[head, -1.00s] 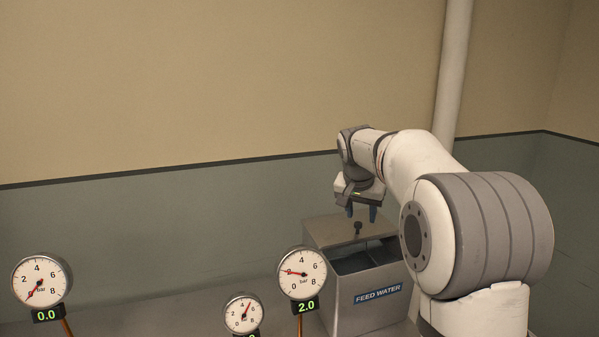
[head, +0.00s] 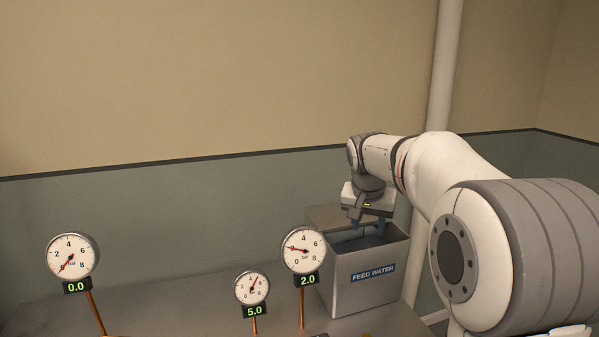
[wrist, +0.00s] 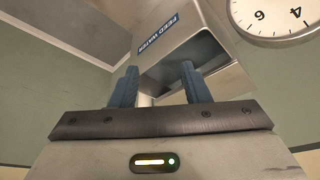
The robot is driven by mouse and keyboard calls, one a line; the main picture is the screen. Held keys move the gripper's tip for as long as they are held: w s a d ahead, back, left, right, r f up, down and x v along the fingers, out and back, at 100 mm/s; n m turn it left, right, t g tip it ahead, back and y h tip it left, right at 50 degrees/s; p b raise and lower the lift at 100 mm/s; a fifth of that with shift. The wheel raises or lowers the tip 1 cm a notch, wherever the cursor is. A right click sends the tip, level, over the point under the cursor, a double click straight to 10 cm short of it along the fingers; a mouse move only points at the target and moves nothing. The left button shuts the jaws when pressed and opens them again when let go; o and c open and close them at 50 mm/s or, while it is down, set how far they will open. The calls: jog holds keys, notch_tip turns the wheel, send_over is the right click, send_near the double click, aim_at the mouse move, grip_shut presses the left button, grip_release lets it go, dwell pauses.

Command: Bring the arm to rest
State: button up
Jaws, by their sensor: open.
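The tank (head: 350,292) is a grey metal box with a blue "FEED WATER" label. Its label and dark opening show beyond the fingers in the wrist view (wrist: 195,28). A flat lid (head: 326,215) lies at the tank's back left. Whether the fingers reach inside the opening I cannot tell.
Three round gauges stand left of the tank, reading 0.0 (head: 73,255), 5.0 (head: 251,288) and 2.0 (head: 304,250). One gauge face (wrist: 277,15) is close in the wrist view. A white pipe (head: 444,80) runs up the wall behind my arm.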

jog(key=s+f+n+y, duration=0.1)
jog(key=s+f, duration=0.3)
jog(key=s, duration=1.1)
jog(key=s+f+n, duration=0.3)
jog(key=s+f, duration=0.2)
jog(key=s, duration=1.1)
jog(key=shift+a+f+n+g+y, duration=0.15)
jog(key=shift+a+n+g+y, duration=0.15)
jog(key=shift+y, duration=0.1)
